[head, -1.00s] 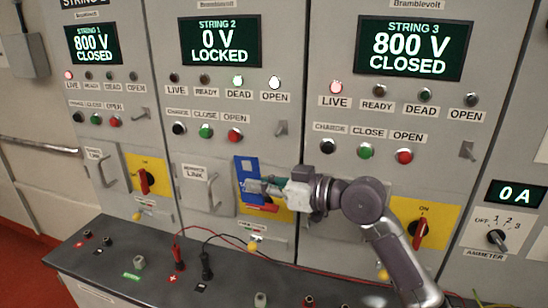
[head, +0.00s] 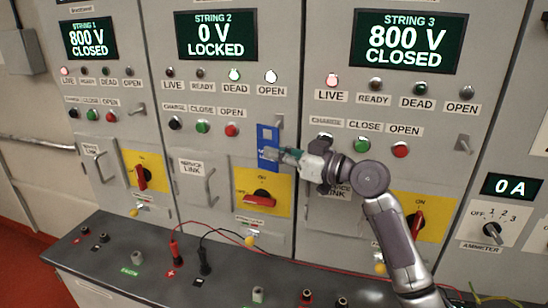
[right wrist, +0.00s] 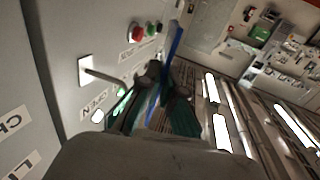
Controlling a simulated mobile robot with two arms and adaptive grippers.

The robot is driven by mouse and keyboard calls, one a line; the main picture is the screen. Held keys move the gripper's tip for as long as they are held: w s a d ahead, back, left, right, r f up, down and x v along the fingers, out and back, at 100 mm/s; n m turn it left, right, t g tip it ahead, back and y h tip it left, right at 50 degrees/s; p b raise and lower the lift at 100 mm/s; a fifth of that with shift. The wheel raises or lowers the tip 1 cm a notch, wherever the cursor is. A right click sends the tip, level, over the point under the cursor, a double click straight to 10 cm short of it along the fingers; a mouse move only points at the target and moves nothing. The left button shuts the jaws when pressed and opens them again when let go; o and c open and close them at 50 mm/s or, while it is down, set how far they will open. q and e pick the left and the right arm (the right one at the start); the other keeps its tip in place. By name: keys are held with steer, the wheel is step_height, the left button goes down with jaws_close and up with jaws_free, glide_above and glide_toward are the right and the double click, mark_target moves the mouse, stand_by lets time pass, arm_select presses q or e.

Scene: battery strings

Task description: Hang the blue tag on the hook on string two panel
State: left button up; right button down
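The blue tag (head: 268,138) is upright in front of the string two panel, right of its red OPEN button. My right gripper (head: 279,154) is shut on its lower part. In the right wrist view the tag shows edge-on as a blue strip (right wrist: 175,42) between the dark fingers (right wrist: 158,90). The string two hook (head: 280,121) is a small grey peg just right of the tag's top. In the right wrist view the hook (right wrist: 103,76) sticks out from a pale plate, apart from the tag. I cannot make out the tag's hole there. My left gripper is not in view.
The string two display (head: 218,34) reads 0 V LOCKED. Below the tag is a red rotary switch (head: 259,199) on a yellow plate. A grey bench (head: 150,262) with red and black leads runs along the front. My right forearm crosses the string three panel.

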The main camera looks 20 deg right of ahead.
steer(key=w+d+f+b, duration=0.1)
steer(key=w+d+b, duration=0.1)
steer(key=w, duration=0.3)
steer(key=shift+d, duration=0.65)
steer(key=shift+b, duration=0.3)
stand_by(0.4)
steer(key=c, duration=1.2)
jaws_free()
steer(key=shift+c, duration=0.2)
